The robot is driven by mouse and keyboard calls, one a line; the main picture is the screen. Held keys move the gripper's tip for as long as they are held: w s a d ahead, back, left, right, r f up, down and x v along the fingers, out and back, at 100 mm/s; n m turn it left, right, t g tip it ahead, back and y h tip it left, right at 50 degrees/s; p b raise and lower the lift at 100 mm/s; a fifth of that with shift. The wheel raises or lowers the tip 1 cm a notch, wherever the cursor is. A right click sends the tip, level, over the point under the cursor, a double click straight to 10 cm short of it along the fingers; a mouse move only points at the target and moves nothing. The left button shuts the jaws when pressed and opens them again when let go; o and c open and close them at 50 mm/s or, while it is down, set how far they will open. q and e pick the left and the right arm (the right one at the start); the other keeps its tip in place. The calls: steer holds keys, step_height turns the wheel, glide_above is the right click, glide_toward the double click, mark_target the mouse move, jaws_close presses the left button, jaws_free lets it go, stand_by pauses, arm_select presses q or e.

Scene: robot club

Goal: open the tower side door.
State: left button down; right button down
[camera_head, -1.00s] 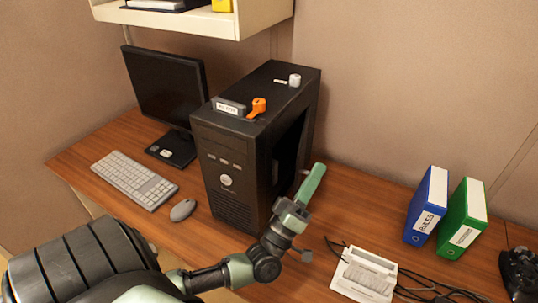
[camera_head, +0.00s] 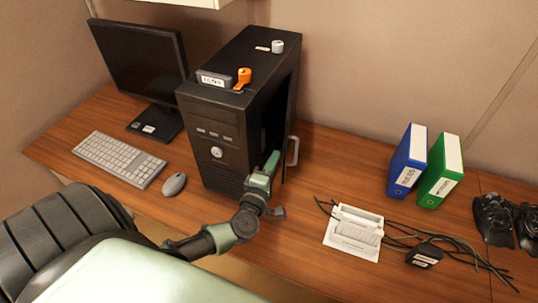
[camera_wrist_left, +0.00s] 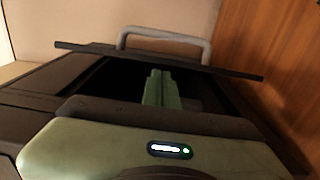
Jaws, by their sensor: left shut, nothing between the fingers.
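The black computer tower (camera_head: 215,135) stands upright on the wooden desk. Its right side shows a dark opening. The side door (camera_head: 289,130) is a thin dark panel standing partly open along that side, with a grey handle (camera_head: 293,150) on its outer face. My left gripper (camera_head: 272,163) is shut and empty, with its green fingers at the gap between the tower body and the door. In the left wrist view the fingers (camera_wrist_left: 160,88) point into the dark gap toward the door's edge (camera_wrist_left: 100,50), with the handle (camera_wrist_left: 165,40) beyond. Contact cannot be told. My right gripper is out of view.
A monitor (camera_head: 140,65), keyboard (camera_head: 120,158) and mouse (camera_head: 174,183) are left of the tower. A white device (camera_head: 355,232) with black cables, blue (camera_head: 408,165) and green (camera_head: 440,175) binders and a game controller (camera_head: 493,218) are right. Bare desk lies right of the door.

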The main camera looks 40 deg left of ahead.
arm_select(q)
steer(key=shift+w+a, duration=0.15)
steer(key=shift+w, duration=0.45)
